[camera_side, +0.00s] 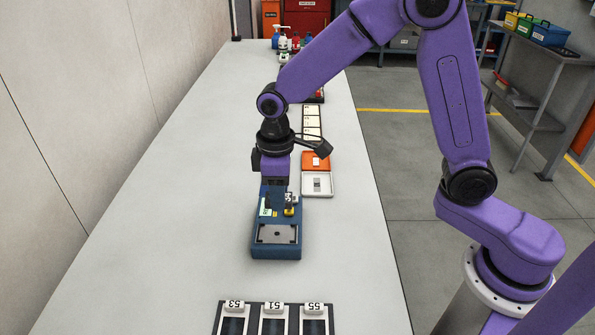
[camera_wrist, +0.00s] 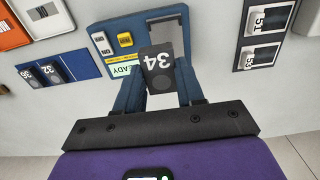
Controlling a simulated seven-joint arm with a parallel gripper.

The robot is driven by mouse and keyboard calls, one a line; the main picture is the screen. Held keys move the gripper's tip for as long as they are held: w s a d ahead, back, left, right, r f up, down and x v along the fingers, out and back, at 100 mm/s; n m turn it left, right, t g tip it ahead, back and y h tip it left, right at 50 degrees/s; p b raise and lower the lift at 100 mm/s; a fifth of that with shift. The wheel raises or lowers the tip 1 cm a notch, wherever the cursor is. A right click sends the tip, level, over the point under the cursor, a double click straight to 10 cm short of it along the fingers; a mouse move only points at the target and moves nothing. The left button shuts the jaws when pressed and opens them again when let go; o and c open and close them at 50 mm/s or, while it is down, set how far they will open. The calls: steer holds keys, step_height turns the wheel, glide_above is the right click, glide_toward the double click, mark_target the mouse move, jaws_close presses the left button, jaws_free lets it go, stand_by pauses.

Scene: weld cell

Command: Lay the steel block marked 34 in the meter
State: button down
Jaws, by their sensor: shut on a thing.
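My gripper (camera_wrist: 160,88) has blue fingers, shut on the steel block marked 34 (camera_wrist: 158,64). The block is dark grey, with its number facing the wrist camera. The meter (camera_wrist: 122,20) is a blue box with a display reading READY, white and yellow buttons and a pale square plate (camera_wrist: 165,28). In the side view, my gripper (camera_side: 273,202) is at the back part of the meter (camera_side: 276,254), behind its square plate (camera_side: 276,234). The block is hard to make out there, and I cannot tell its height above the meter.
A dark rack with holders marked 53, 51 and 55 (camera_side: 273,306) lies in front of the meter. Behind it are a white tray (camera_side: 317,193) and an orange tray (camera_side: 316,161). The wrist view shows a blue holder with blocks 32 and 36 (camera_wrist: 63,68). The bench left of the meter is clear.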

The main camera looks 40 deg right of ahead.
mark_target(277, 234)
steer(key=shift+s+a+f, duration=0.15)
steer(key=shift+s+a, duration=0.05)
steer(key=shift+a, duration=0.5)
steer(key=shift+f, duration=3.7)
steer(key=shift+f, duration=0.1)
steer(key=c, duration=0.6)
jaws_free()
steer(key=shift+r, duration=3.5)
